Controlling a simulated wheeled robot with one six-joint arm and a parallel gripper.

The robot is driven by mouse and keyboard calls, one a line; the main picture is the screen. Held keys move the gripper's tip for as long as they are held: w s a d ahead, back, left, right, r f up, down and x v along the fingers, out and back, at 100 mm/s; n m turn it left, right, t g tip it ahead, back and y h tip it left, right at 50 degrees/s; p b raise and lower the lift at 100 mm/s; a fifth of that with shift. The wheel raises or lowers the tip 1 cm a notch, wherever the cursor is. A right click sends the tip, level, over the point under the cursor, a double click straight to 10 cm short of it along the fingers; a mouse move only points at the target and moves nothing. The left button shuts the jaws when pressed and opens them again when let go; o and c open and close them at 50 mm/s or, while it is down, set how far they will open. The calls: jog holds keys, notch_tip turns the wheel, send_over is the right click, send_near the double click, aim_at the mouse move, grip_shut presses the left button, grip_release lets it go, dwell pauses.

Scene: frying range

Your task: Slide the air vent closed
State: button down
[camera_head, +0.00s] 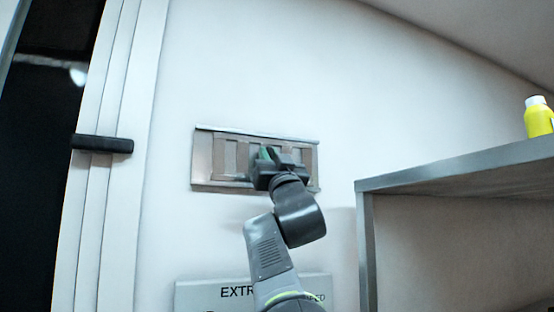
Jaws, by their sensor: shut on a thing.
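The air vent (203,158) is a flat metal-framed panel on the white wall, with brown and grey upright slats. My gripper (268,155) is at the right-of-centre part of the vent and covers part of it. A small green piece (264,153) shows between or beside the fingers. The gripper is shut on the vent's slider, though my gripper and wrist hide most of the grip. Brown strips show to the left of the gripper and at the vent's right end.
A grey metal shelf (450,168) juts out at the right, with a yellow bottle (538,120) on it. A sign (205,294) is below the vent, partly behind my arm. A door frame with a black handle (102,144) stands at the left.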

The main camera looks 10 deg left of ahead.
jog(key=c, duration=1.7)
grip_release()
jog(key=o, duration=0.3)
jog(key=shift+w+d, duration=0.2)
jog(key=shift+d, duration=0.1)
jog(key=shift+o, duration=0.2)
jog(key=shift+a, duration=0.1)
jog(key=shift+s, duration=0.1)
jog(key=b+v, duration=0.5)
jog(key=v, duration=0.8)
jog(key=shift+s+f, duration=0.2)
jog(key=shift+f, duration=0.1)
